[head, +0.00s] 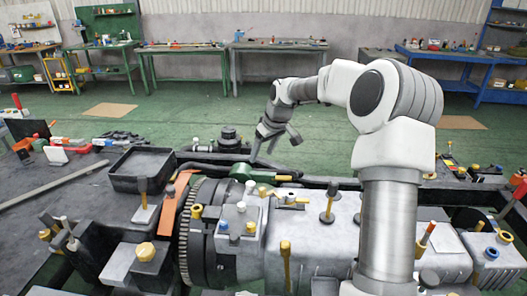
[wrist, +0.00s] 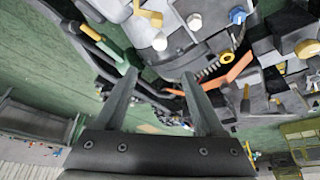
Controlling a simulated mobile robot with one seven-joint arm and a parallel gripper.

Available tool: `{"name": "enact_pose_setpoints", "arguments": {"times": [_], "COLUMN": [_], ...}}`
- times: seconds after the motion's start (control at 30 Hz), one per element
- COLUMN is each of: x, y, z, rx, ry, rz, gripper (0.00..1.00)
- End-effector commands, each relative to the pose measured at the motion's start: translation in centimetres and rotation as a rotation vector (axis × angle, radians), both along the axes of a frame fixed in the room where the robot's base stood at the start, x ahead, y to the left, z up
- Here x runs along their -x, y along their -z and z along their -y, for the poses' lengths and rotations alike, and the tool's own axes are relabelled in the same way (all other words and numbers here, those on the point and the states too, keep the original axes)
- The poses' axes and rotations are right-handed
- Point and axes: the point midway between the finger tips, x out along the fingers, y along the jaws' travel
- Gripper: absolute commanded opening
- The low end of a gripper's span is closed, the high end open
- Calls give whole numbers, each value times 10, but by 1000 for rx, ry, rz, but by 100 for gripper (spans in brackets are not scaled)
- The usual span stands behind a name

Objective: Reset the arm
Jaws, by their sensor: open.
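My arm reaches up from the right foreground and bends over to the far side of the grey machine in the head view. My gripper (head: 275,148) hangs at its end, pointing down near the machine's far edge. In the wrist view my gripper (wrist: 159,76) shows two dark fingers standing apart with nothing between them. The grey machine chassis (head: 305,235) fills the front middle of the head view. It also shows beyond the fingertips in the wrist view (wrist: 180,62). I cannot tell how far the fingertips are from it.
A black tray (head: 114,183) and an orange strip (head: 172,208) lie left of a large gear ring (head: 186,235). Knobs and pegs stick up from the chassis. Green floor (head: 330,130) is open behind it. Workbenches, including a blue one (head: 465,56), stand along the back wall.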

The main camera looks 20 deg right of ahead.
Motion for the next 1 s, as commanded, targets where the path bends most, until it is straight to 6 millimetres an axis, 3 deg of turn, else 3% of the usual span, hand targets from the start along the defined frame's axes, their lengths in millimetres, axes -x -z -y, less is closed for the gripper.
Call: {"name": "enact_pose_setpoints", "arguments": {"times": [0.67, 0.87, 1.0], "x": [7, 37, 69], "y": [-13, -39, -65], "z": [0, 1, 8], "rx": [20, 132, 222], "ry": [-2, 2, 24], "rz": [3, 19, 43], "gripper": [71, 71, 71]}}
